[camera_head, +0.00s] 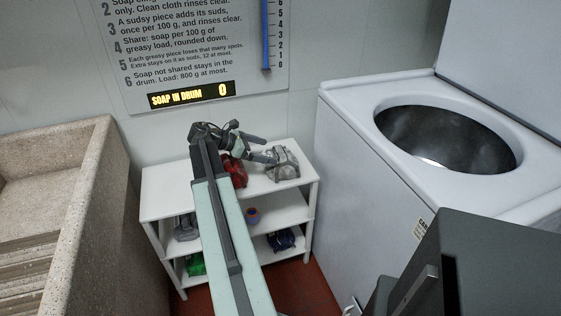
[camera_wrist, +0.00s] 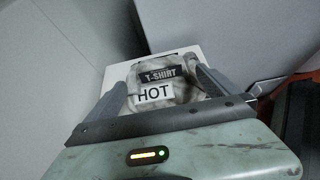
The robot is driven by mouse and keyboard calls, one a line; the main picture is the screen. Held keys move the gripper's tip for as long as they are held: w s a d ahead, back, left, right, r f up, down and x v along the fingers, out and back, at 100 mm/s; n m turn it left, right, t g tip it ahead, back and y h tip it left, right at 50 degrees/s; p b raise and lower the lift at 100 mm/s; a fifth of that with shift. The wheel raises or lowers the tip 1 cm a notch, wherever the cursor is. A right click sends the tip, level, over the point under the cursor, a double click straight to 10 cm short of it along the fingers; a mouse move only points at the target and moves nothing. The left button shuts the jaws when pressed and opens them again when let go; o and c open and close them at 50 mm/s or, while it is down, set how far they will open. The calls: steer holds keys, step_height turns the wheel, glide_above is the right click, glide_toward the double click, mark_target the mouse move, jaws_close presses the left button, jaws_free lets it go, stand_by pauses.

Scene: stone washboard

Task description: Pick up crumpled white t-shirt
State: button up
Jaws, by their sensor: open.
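The crumpled white t-shirt (camera_head: 283,164) lies in a greyish-white heap on the top shelf of a white shelf unit, near its right end. In the wrist view it (camera_wrist: 186,92) shows labels reading "T-SHIRT" and "HOT". My gripper (camera_head: 262,147) is open, with its fingers pointing toward the t-shirt. In the wrist view the two fingers of my gripper (camera_wrist: 162,85) stand to the left and right of the t-shirt. I cannot tell whether either finger touches it.
A red cloth (camera_head: 236,171) lies just left of the t-shirt on the shelf unit (camera_head: 164,195). Dark, green and blue items sit on lower shelves. A top-opening washer (camera_head: 365,170) stands close on the right. A stone sink (camera_head: 95,190) stands at left. A wall sign hangs behind.

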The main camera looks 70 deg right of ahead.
mark_target(279, 149)
steer(key=shift+s+d, duration=0.3)
steer(key=shift+s, duration=0.1)
steer(key=x, duration=0.2)
steer(key=r+b+x, duration=0.1)
steer(key=x, duration=0.2)
steer(key=shift+s+d+b, duration=0.25)
steer(key=shift+d+b, duration=0.05)
steer(key=c, duration=2.1)
steer(key=shift+c, duration=0.2)
steer(key=shift+r, duration=0.1)
